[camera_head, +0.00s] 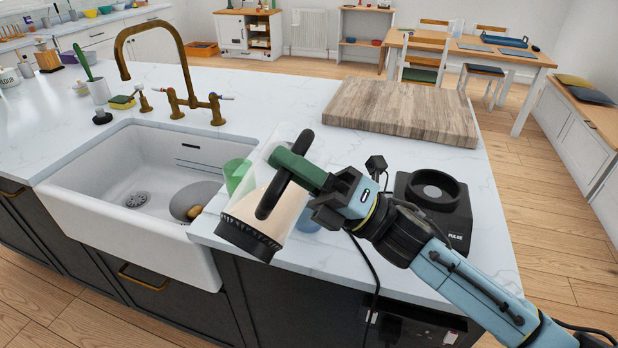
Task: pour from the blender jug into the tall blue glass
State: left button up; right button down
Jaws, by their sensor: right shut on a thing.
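The blender jug (282,215) is clear, with a beige filling, a black collar at its lower end and a black handle. It is held tilted above the counter's front edge beside the sink, collar toward the lower left. My right gripper (298,170) comes in from the right, its green fingers shut on the jug's handle. The tall blue glass (308,222) shows only as a small blue patch behind the jug; most of it is hidden. I cannot tell whether the jug touches it. My left gripper is not in view.
A green glass (235,173) stands left of the jug near the sink (75,208). The black blender base (455,222) stands right of my right gripper, with a cord at the front edge. A wooden board (400,108) lies behind. A brass tap (180,75) rises behind the sink.

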jog(key=shift+w+d+r+m+t+p, duration=0.25)
jog(key=shift+w+m+t, duration=0.1)
jog(key=shift+m+t, duration=0.35)
jog(key=shift+w+d+r+m+t+p, duration=0.25)
jog(key=shift+m+t, duration=0.25)
jog(key=shift+m, duration=0.4)
dwell(1.9)
